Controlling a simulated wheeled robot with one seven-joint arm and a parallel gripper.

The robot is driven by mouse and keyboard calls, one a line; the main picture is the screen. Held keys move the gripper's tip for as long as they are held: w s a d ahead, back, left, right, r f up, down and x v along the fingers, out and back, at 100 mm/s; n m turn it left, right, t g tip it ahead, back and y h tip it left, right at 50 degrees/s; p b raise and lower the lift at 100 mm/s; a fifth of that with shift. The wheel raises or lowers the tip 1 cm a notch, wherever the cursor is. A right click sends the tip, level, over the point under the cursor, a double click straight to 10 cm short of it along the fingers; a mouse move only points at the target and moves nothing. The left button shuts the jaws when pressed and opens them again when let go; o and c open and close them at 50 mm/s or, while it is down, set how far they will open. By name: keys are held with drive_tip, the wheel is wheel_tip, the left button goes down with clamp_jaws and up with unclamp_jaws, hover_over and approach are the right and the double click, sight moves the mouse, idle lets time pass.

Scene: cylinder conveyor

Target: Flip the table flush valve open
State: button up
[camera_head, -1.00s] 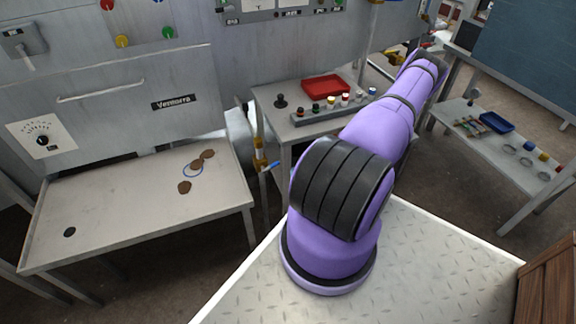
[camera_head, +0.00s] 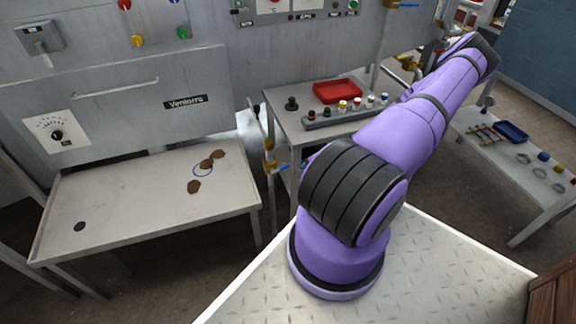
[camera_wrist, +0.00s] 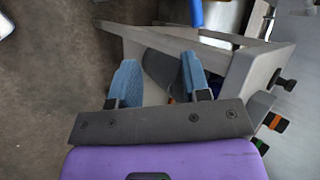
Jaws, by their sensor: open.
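A vertical pipe with a brass-yellow fitting (camera_head: 269,160) stands between the left table and the middle table in the head view. A small blue lever (camera_head: 283,166) sticks out sideways from it; this looks like the table flush valve. My gripper (camera_wrist: 160,82) shows in the wrist view with its two blue-padded fingers apart and nothing between them. A grey table corner and frame lie beyond the fingers. A blue bar (camera_wrist: 196,12) shows at the top edge of the wrist view; I cannot tell whether it is the same lever. My gripper is not clearly visible in the head view.
The left table (camera_head: 120,205) holds brown discs and a blue ring. The middle table (camera_head: 284,122) carries a red tray (camera_head: 338,91) and a row of knobs. A right table (camera_head: 545,205) holds a blue tray (camera_head: 511,131). Dark floor lies between the tables.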

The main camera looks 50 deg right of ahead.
sight(289, 165)
drive_tip(key=shift+n+t+h, duration=0.4)
drive_tip(key=shift+n+t, duration=0.4)
drive_tip(key=w+f, duration=0.1)
drive_tip(key=w, duration=0.2)
drive_tip(key=w+f, duration=0.1)
drive_tip(key=w, duration=0.2)
drive_tip(key=w+d+f, duration=0.1)
drive_tip(key=w+f, duration=0.1)
drive_tip(key=w, duration=0.2)
drive_tip(key=shift+w, duration=0.1)
clamp_jaws()
